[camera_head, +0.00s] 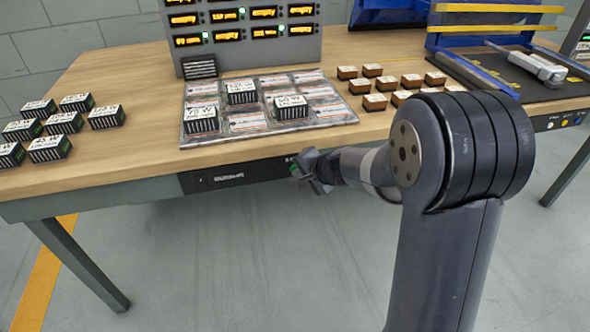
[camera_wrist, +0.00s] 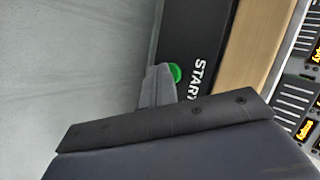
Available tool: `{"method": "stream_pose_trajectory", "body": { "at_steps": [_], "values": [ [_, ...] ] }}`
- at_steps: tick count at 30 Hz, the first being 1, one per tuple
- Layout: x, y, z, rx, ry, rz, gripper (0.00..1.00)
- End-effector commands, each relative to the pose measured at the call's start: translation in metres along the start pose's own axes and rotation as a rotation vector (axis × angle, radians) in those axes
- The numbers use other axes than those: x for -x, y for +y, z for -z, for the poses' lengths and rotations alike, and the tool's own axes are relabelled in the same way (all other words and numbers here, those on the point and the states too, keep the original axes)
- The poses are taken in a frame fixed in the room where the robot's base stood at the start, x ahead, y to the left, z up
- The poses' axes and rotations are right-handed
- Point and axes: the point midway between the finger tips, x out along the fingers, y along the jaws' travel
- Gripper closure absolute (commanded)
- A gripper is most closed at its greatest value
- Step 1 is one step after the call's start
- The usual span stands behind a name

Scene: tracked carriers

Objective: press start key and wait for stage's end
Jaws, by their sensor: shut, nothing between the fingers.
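The green start key (camera_wrist: 175,73) shows in the wrist view on a black strip (camera_wrist: 188,40), beside the white word START. In the head view the black strip (camera_head: 228,177) runs along the table's front edge. My gripper (camera_head: 305,170) is in front of that edge, at the strip's right part. In the wrist view my gripper (camera_wrist: 158,84) is shut and empty, with its grey tips right at the key and partly over it. I cannot tell whether they touch it. A grey display unit (camera_head: 248,45) stands on the table with lit orange readouts and green lamps.
A tray (camera_head: 236,137) holds several labelled carriers on the wooden table (camera_head: 120,165). More black-and-white carriers (camera_head: 64,122) lie at left, brown blocks (camera_head: 373,102) at right. A blue-framed station with a dark mat (camera_head: 500,82) is further right. The floor before the table is clear.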

Motion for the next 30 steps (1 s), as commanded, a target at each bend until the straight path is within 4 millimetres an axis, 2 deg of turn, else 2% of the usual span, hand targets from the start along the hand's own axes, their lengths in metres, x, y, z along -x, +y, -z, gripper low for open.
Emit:
{"method": "stream_pose_trajectory", "body": {
  "at_steps": [9,20,30],
  "values": [
    [0.01,0.007,-0.007,-0.001,0.001,0.001,1.0],
    [0.012,0.009,-0.009,0.0,0.001,0.001,1.0],
    [0.035,0.027,-0.026,0.0,0.001,0.001,1.0]
  ]
}}
